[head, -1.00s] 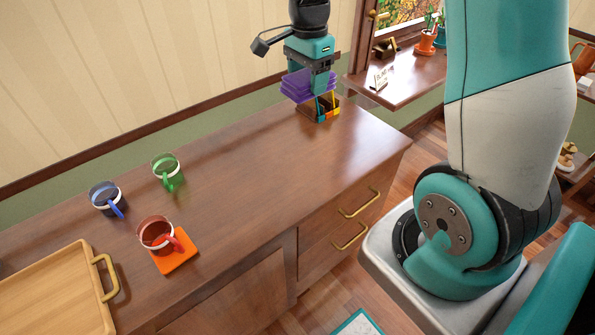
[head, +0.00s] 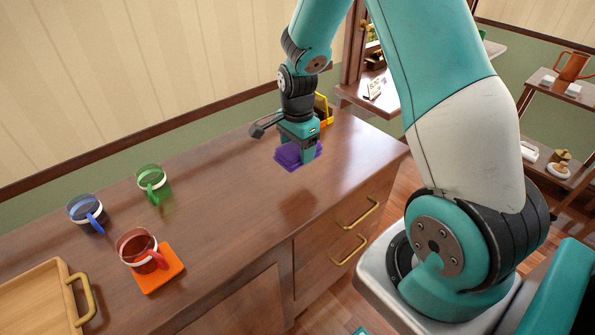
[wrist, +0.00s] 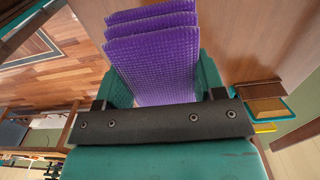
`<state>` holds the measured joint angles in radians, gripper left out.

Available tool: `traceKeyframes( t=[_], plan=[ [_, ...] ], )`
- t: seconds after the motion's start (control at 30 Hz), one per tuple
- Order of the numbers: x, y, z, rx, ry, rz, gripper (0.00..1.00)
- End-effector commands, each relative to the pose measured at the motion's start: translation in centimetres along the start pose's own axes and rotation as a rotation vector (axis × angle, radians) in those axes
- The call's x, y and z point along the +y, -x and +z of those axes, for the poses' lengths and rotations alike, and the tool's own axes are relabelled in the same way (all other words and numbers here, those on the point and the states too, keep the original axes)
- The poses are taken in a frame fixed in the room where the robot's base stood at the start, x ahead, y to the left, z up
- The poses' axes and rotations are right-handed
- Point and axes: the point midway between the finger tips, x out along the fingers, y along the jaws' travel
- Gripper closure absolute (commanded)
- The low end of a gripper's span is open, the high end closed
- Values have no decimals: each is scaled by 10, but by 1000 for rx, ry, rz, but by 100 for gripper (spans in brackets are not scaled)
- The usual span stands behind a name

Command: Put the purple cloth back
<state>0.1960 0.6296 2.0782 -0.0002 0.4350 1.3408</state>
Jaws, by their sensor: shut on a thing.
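My gripper (head: 303,155) is shut on the purple cloth (head: 288,158), a stack of flat folded textured layers. The gripper holds the cloth above the wooden counter; I cannot tell the exact gap below it. In the wrist view the purple cloth (wrist: 155,55) fans out between the two teal fingers. A small rack (head: 325,110) with yellow and orange pieces stands behind my gripper, partly hidden by it. In the wrist view a wooden part of this rack (wrist: 258,90) and green and yellow edges show at the right.
A green mug (head: 152,180), a blue mug (head: 84,211) and a red mug (head: 135,246) stand at the left of the counter (head: 225,215). The red mug is beside or on an orange mat (head: 160,277). A wooden tray (head: 35,300) is at the near left. The middle counter is clear.

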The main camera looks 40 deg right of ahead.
Motion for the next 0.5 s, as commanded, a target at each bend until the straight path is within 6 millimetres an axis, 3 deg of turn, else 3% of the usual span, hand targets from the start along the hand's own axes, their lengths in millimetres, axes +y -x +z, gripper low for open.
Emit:
traceKeyframes(
  t=[0.1,0.5],
  plan=[
    [1,-26,0,-1,0,4,59],
    [0,-72,0,0,0,1,59]
  ],
)
